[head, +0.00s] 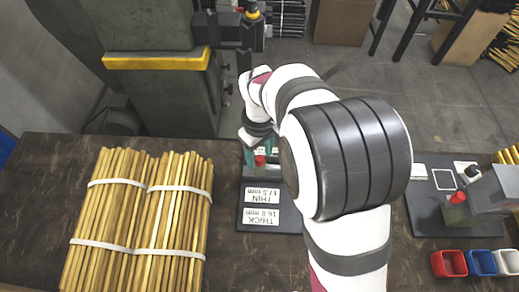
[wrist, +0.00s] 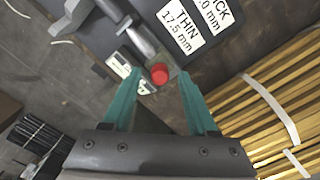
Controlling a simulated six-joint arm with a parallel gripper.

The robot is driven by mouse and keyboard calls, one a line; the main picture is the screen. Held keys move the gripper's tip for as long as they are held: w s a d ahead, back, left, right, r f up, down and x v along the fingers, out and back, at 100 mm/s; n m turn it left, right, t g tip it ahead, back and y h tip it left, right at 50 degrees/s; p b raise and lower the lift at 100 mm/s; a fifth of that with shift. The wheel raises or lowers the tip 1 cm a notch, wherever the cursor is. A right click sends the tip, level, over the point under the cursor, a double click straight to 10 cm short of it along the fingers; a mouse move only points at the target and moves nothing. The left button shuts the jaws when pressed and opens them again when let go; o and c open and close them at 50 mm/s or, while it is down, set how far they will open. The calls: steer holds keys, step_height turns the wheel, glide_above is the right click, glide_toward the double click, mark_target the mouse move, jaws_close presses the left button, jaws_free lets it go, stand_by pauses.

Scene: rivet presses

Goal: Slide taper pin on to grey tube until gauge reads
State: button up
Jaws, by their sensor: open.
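My gripper (wrist: 153,80) is open, with its two teal fingers spread on either side of a small red round cap (wrist: 160,74). The fingers look apart from the cap. The cap sits at the edge of a dark grey fixture (wrist: 95,22). A grey metal cylinder (wrist: 139,40), perhaps the grey tube, lies just beyond the cap. Small pale panels (wrist: 122,66) sit beside it; no reading is legible, and I cannot tell whether one is the gauge. I cannot single out the taper pin. In the head view my gripper (head: 260,158) is partly hidden by my arm.
Labels THIN 17.5 mm (head: 262,196) and THICK 18.0 mm (head: 261,216) lie on a dark plate. Strapped brass rods (head: 140,215) fill the left. A second fixture (head: 480,195) and red (head: 449,263), blue (head: 482,262) and white (head: 508,261) bins stand right. A green-grey press stands behind.

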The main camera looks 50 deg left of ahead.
mark_target(260, 158)
step_height(260, 158, up, 16)
steer(key=shift+f, duration=0.1)
stand_by(0.9)
